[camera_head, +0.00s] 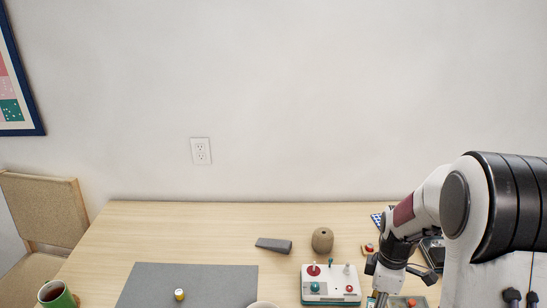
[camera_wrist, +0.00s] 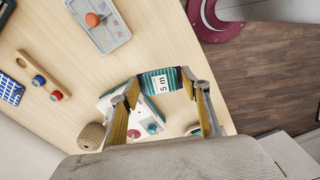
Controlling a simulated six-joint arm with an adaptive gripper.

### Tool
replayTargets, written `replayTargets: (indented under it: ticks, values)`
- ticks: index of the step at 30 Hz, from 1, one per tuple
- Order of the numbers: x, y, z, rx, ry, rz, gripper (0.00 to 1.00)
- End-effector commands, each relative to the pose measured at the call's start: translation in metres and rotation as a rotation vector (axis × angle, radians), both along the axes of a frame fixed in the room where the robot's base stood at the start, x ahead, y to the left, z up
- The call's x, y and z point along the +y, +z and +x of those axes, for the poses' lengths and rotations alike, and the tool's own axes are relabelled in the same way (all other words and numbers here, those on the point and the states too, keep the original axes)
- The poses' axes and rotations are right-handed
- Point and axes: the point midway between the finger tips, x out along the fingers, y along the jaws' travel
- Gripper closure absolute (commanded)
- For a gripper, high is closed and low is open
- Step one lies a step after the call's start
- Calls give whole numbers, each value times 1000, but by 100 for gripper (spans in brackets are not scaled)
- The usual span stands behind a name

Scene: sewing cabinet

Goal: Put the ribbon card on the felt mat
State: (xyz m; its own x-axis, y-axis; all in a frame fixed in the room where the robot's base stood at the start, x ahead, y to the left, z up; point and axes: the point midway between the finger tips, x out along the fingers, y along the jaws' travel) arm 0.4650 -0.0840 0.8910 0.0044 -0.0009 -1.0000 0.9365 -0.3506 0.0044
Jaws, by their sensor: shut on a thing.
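The ribbon card (camera_wrist: 160,83) is teal striped with a white "5 m" label. In the wrist view, my gripper (camera_wrist: 161,86) is shut on it, a fingertip at each end, holding it above the table. In the head view, my gripper (camera_head: 379,299) is at the bottom edge, right of the white box; the card cannot be made out there. The felt mat (camera_head: 220,280) is a flat grey sheet at the lower left, well left of my gripper and cut off by the bottom edge.
A small yellow-and-white spool (camera_head: 179,295) stands on the mat. A white box with coloured knobs (camera_head: 330,285) lies between mat and gripper. A twine ball (camera_head: 322,240), a grey block (camera_head: 273,244) and a partly cut-off bowl (camera_head: 263,305) are nearby. A green mug (camera_head: 55,294) is far left.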

Motion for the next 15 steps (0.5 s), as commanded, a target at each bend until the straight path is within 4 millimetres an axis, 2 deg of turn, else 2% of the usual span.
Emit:
replayTargets:
  ticks: [15]
  values:
    - [6,-2,-4,0,-431,2,66]
